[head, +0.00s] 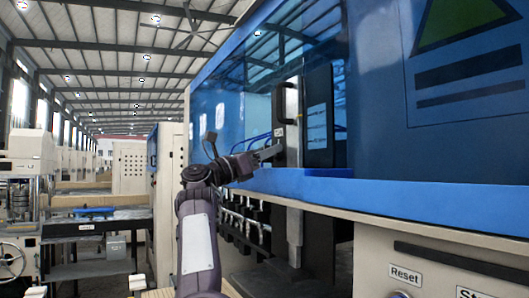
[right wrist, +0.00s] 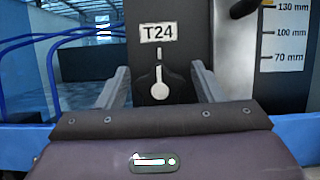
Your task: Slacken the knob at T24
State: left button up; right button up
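The T24 label (right wrist: 158,33) is a white plate on a dark upright post. Below it is the knob (right wrist: 160,84), dark with a white round pointer mark pointing straight up at a short white tick. My right gripper (right wrist: 159,72) is open, one finger to the left and one to the right of the knob, with visible gaps on both sides. I cannot tell whether the fingertips reach as deep as the knob. In the head view my right gripper (head: 271,151) is at the post, just below a small white label (head: 279,132); the knob is hidden there. My left gripper is not in view.
A scale plate (right wrist: 285,35) marked 70 to 130 mm stands right of the post. Blue cables (right wrist: 62,45) hang at left. A blue ledge (head: 300,185) runs below the opening, and a blue tinted guard (head: 225,95) is beside it. A Reset button panel (head: 405,275) is lower right.

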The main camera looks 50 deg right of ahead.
jog(key=c, duration=0.8)
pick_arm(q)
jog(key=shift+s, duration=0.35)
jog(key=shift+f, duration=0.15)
pick_arm(e)
jog(key=shift+f, duration=0.1)
jog(key=shift+n+t+b, duration=0.6)
jog(key=shift+n+b, duration=0.1)
jog(key=shift+n, duration=0.5)
jog(key=n+t, duration=0.2)
jog(key=n, duration=0.1)
jog(key=shift+w+b, duration=0.1)
jog(key=shift+b, duration=0.3)
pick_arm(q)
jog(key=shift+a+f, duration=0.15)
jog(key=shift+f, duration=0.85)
pick_arm(e)
jog(key=shift+w+n+t, duration=0.1)
jog(key=shift+n+t, duration=0.8)
jog(key=shift+n, duration=1.6)
